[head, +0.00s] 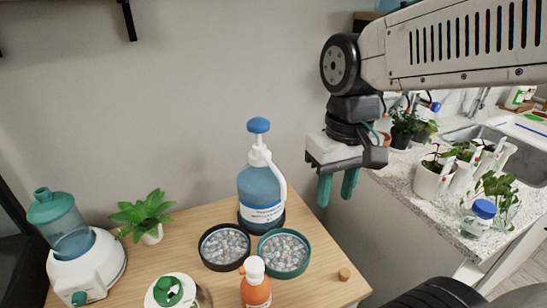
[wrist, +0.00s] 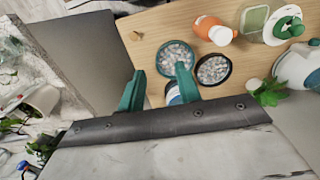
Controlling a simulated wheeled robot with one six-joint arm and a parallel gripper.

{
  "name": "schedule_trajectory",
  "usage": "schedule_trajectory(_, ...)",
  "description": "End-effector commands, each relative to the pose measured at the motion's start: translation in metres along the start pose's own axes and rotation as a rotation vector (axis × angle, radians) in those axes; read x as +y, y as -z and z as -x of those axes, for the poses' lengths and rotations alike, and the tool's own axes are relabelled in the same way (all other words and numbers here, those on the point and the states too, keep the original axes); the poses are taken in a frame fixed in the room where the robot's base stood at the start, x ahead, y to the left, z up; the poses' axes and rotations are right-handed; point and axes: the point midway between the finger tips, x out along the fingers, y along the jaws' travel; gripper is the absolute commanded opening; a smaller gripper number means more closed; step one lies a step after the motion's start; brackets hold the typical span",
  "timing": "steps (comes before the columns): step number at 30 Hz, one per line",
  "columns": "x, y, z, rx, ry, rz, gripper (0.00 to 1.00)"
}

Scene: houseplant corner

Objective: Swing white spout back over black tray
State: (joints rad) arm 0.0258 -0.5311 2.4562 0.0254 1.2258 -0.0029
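The white spout (head: 279,180) curves from the neck of a blue pump bottle (head: 262,196) to the right and down, on the teal tray's side. The black tray (head: 222,269) of pebbles stands at the bottle's front left. A teal tray (head: 286,276) of pebbles stands right of it. In the wrist view, the black tray (wrist: 230,75) shows right of the teal tray (wrist: 162,50); a finger partly hides the bottle, and I cannot make out the spout. My gripper (head: 337,192) is right of the bottle, fingers apart and empty; it also shows in the wrist view (wrist: 160,83).
An orange bottle (head: 256,290) stands in front of the trays, beside a green-capped container (head: 170,290). A plant (head: 145,215) and a teal-topped humidifier-like device (head: 75,240) are at the left. A counter (head: 395,172) with potted plants is at the right.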

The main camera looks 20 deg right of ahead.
Motion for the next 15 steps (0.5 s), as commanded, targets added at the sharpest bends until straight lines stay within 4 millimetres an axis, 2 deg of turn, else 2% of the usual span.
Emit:
schedule_trajectory(1, -0.001, 0.021, 0.001, -0.025, 0.012, -0.006, 0.34)
schedule_trajectory(9, -0.008, 0.131, 0.007, -0.067, 0.101, -0.012, 0.34)
schedule_trajectory(15, -0.014, 0.189, 0.017, -0.032, 0.155, 0.006, 0.34)
